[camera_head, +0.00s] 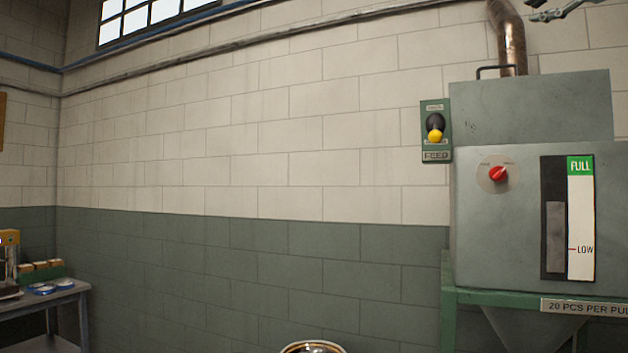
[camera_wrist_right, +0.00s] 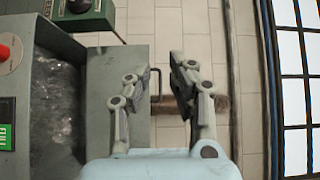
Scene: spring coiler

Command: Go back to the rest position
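My right gripper (camera_head: 556,11) shows at the top right edge of the head view, high above the grey machine, with most of its arm out of frame. In the right wrist view my right gripper (camera_wrist_right: 160,70) has its two fingers apart, with nothing between them. The grey machine (camera_head: 530,105) stands at the right and also shows at the left of the wrist view (camera_wrist_right: 125,55). My left gripper is in neither view.
A copper pipe (camera_head: 511,40) rises behind. A bench (camera_head: 55,296) stands far left.

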